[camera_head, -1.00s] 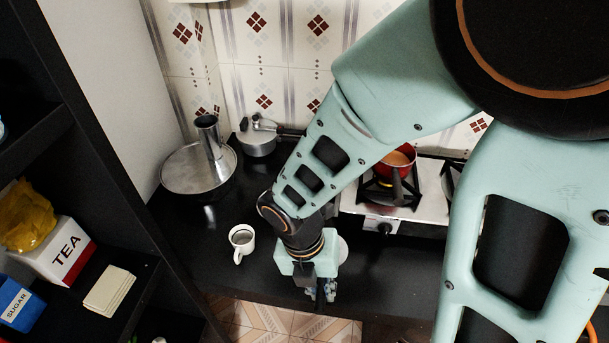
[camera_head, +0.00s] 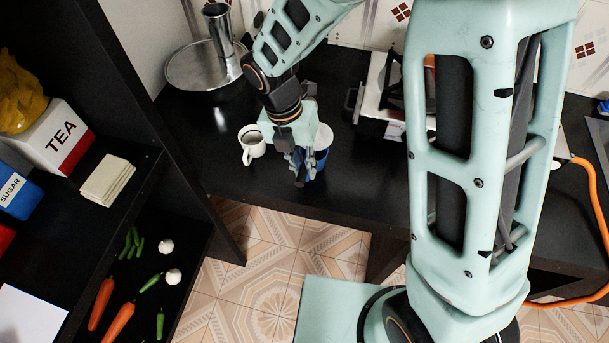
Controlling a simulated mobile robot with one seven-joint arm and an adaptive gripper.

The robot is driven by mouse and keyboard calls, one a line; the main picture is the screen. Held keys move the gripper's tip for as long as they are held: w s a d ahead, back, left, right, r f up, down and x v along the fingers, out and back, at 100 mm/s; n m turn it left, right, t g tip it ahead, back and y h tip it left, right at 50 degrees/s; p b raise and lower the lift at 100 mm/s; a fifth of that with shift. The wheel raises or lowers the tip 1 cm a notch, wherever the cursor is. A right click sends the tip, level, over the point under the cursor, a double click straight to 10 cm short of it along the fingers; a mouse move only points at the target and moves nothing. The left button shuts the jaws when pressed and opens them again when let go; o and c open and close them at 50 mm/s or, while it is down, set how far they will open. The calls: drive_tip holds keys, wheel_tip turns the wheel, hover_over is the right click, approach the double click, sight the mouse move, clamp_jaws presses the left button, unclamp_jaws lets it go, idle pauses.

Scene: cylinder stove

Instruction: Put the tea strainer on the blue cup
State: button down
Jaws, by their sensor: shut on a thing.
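The blue cup (camera_head: 321,158) stands on the black counter, partly hidden behind my gripper. A pale round piece, which looks like the tea strainer (camera_head: 324,136), shows just behind my gripper, at the top of the blue cup. Most of it is hidden, and I cannot tell whether it touches the rim. My gripper (camera_head: 299,180) points down in front of the blue cup, shut. Its fingers hide the grasp itself, but the pale piece keeps the same place beside it.
A white mug (camera_head: 251,146) stands close to the left of my gripper. A large metal pan (camera_head: 190,78) is behind, and the stove (camera_head: 377,112) is to the right. A dark shelf with a tea box (camera_head: 55,137) is at the left. The counter's front edge is near my gripper.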

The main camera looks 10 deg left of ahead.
drive_tip(key=shift+f+b, duration=1)
drive_tip(key=shift+f, duration=0.45)
drive_tip(key=shift+f, duration=0.1)
drive_tip(key=shift+f, duration=0.4)
drive_tip(key=c, duration=1.9)
unclamp_jaws()
drive_tip(key=shift+c, duration=0.2)
wheel_tip(320, 180, up, 13)
drive_tip(key=a+p, duration=0.1)
drive_tip(key=a, duration=0.1)
drive_tip(key=shift+a, duration=0.15)
drive_tip(key=shift+w, duration=0.1)
